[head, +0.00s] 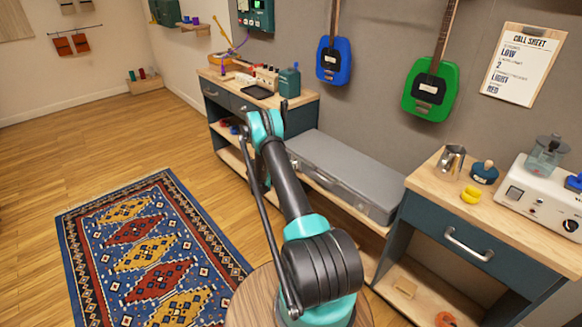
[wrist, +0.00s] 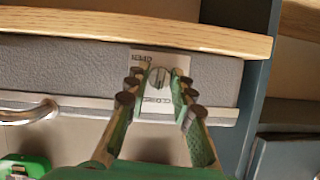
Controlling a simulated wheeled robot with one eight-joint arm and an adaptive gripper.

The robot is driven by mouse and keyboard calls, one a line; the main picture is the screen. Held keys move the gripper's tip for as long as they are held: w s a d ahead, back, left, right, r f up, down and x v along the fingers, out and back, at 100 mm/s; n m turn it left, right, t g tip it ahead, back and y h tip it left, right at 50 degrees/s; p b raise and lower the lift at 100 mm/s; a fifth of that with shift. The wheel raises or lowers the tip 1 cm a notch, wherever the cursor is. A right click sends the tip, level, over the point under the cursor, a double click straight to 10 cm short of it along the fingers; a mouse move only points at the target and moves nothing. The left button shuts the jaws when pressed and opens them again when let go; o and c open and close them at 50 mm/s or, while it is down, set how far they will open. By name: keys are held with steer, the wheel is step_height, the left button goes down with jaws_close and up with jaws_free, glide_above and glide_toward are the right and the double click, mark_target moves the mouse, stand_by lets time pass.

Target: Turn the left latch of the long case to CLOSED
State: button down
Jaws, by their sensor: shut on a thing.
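The long grey case (head: 345,168) lies on a low wooden shelf against the wall in the head view. In the wrist view the case front (wrist: 80,65) appears upside down, with its handle (wrist: 30,113) at the left. The left latch (wrist: 158,78) is a small silver knob on a pale plate with small lettering above and below it. My gripper (wrist: 158,92) has its two green fingers on either side of this knob and is shut on it. The knob's exact angle is hard to tell. In the head view my arm hides the gripper and the latch.
A wooden shelf edge (wrist: 130,25) runs close along the case in the wrist view, and a dark cabinet side (wrist: 240,80) stands beside it. In the head view, desks flank the case: one at left (head: 305,97), one at right (head: 460,225). The patterned rug (head: 150,255) is clear.

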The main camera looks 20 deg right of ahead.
steer(key=shift+n, duration=0.4)
stand_by(0.3)
steer(key=c, duration=1.3)
jaws_free()
steer(key=shift+a, duration=0.1)
steer(key=v, duration=1.2)
steer(key=shift+w, duration=0.2)
